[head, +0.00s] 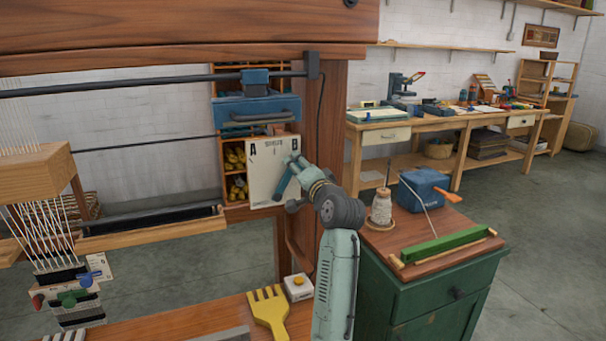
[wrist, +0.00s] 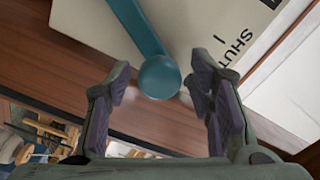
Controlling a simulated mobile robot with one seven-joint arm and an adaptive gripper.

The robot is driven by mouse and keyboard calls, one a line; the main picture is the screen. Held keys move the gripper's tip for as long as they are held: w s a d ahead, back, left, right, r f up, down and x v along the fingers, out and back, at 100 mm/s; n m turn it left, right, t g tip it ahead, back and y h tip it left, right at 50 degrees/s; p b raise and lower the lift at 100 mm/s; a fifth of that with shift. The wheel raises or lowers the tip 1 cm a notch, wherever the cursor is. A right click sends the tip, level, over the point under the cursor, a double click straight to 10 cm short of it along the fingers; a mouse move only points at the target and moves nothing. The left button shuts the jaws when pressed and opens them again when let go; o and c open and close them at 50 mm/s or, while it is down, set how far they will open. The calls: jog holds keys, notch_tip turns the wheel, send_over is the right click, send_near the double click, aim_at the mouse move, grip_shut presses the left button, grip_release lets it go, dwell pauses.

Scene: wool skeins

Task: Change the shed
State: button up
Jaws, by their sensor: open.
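A cream panel (head: 262,162) marked A and B stands on the loom's right post, with a teal lever on it. In the wrist view the teal lever (wrist: 146,32) ends in a round knob (wrist: 159,77). The knob lies between the two open fingers of my gripper (wrist: 160,95), and I see a gap on each side. In the head view my gripper (head: 296,186) is in front of the panel's lower right part, under the B, and covers part of the lever. The panel also shows in the wrist view (wrist: 95,35), with the printed word partly cut off.
The wooden loom post (head: 331,120) stands just right of the panel. A green cabinet (head: 425,300) at right carries a cone of yarn (head: 381,208) and a blue winder (head: 425,188).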

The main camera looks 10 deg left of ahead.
jog(key=v, duration=1.1)
jog(key=shift+s+d, duration=0.25)
jog(key=shift+s, duration=0.05)
